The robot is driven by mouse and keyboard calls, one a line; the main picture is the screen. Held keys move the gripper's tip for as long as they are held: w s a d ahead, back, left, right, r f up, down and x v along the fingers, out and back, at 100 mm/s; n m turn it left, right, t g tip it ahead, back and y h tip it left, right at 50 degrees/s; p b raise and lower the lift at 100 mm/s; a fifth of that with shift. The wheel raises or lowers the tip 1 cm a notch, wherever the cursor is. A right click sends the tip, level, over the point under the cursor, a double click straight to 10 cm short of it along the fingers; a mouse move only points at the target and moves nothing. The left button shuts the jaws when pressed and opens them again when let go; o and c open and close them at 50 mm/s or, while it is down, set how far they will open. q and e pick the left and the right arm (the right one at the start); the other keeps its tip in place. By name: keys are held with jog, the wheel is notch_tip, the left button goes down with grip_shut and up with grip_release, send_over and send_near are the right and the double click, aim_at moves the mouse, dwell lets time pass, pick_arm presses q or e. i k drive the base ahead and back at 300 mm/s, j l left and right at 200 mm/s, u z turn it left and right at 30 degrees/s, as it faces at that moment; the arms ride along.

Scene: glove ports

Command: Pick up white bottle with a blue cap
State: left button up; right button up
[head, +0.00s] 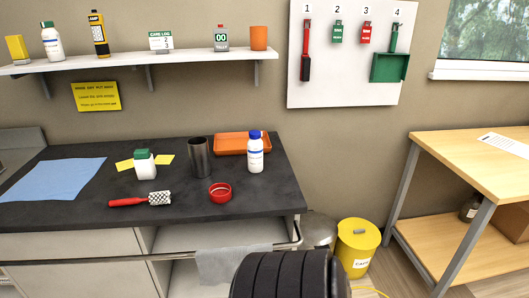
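The white bottle with a blue cap (256,152) stands upright on the dark countertop (95,207), near its right end. It has a white body with a label. An orange tray (232,144) lies just behind it to the left. A red ring-shaped item (220,192) lies in front of it to the left. A dark metal cup (199,157) stands to its left. Neither of my grippers is in view.
A white bottle with a green cap (145,165), a red-handled brush (140,200) and a blue cloth (52,179) are further left on the counter. A grey cloth (232,265) hangs on the front rail. A yellow bin (357,246) stands right of the counter.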

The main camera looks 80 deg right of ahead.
aim_at(255, 147)
jog(key=z, duration=2.15)
